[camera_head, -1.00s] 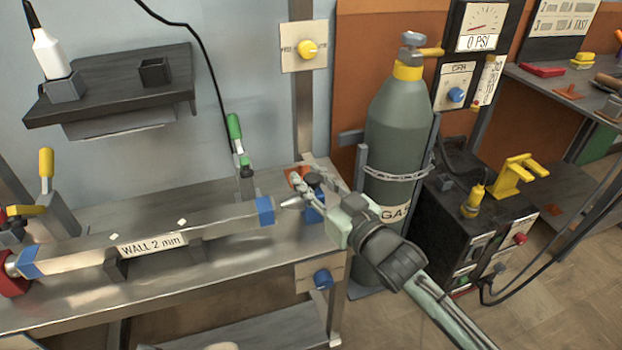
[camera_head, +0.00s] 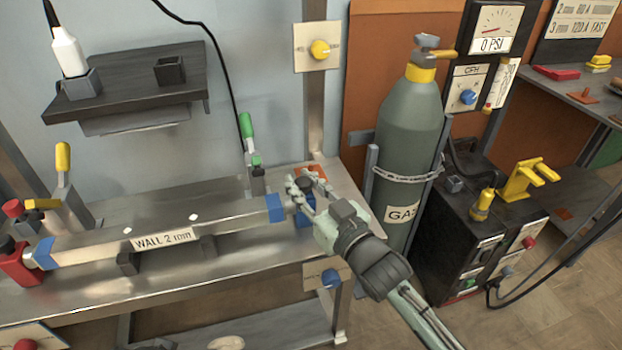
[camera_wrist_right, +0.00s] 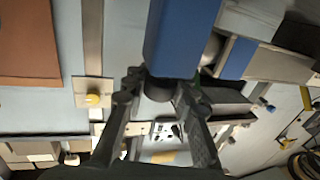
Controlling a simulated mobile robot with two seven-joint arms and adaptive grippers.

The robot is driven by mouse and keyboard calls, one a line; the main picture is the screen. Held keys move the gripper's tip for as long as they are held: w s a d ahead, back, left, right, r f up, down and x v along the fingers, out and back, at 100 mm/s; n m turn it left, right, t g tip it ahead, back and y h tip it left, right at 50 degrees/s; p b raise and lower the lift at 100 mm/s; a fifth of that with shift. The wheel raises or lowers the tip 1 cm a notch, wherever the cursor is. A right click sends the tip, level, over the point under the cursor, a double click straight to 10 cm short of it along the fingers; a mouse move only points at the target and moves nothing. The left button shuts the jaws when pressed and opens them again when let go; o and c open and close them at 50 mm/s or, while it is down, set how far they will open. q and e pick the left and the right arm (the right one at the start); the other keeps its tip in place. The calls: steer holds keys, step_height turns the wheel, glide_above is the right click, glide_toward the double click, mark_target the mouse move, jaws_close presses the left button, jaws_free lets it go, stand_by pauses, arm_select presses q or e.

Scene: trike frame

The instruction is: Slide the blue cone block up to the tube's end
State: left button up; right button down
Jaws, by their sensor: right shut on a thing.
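The tube (camera_head: 215,223), a long grey metal length labelled "WALL 2 mm", lies on supports across the bench. It has a blue band at each end. The blue cone block (camera_head: 304,216) stands just right of the tube's right end, partly hidden by my right gripper (camera_head: 299,192). In the wrist view the block (camera_wrist_right: 182,35) is large, with a dark round knob (camera_wrist_right: 160,86) between the fingers. My right gripper is shut on this knob. The tube's blue-banded end (camera_wrist_right: 238,57) shows close to the block's right; whether the cone touches it is hidden. My left gripper is out of view.
A green-handled clamp (camera_head: 249,140) stands behind the tube's right end. A yellow-handled clamp (camera_head: 63,165) and red block (camera_head: 20,265) are at the left. A gas cylinder (camera_head: 407,140) and black machine (camera_head: 470,235) stand right of the bench. A shelf (camera_head: 130,92) hangs above.

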steer(key=c, duration=1.2)
jaws_free()
steer(key=v, duration=1.2)
steer(key=shift+s, duration=0.1)
steer(key=shift+f, duration=0.1)
